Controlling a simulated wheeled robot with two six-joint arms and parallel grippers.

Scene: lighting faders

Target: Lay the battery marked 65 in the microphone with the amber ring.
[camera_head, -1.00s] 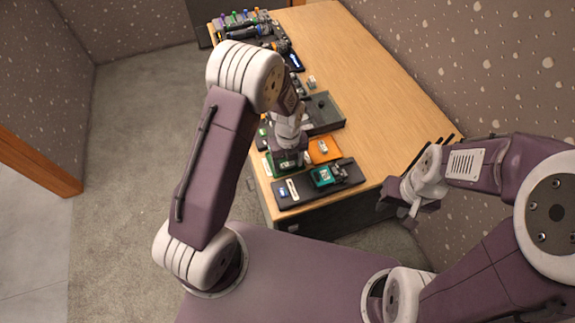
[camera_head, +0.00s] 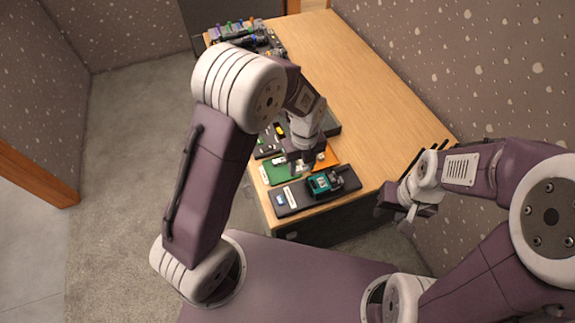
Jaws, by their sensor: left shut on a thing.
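My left gripper (camera_head: 301,170) is over the near left part of the table, above the edge of a green mat (camera_head: 283,174). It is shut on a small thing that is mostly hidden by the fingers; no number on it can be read. An orange mat (camera_head: 331,158) lies just right of it, with a small pale item (camera_head: 320,157) on it. My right gripper (camera_head: 411,211) is off the table's right side, and its jaw gap is too unclear to judge. I cannot make out a microphone with an amber ring, and the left arm covers part of the table.
A dark tray (camera_head: 290,209) at the table's near edge carries a teal and black device (camera_head: 325,183). Several dark items and coloured faders (camera_head: 241,26) stand at the far left. The table's (camera_head: 385,90) right half is clear.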

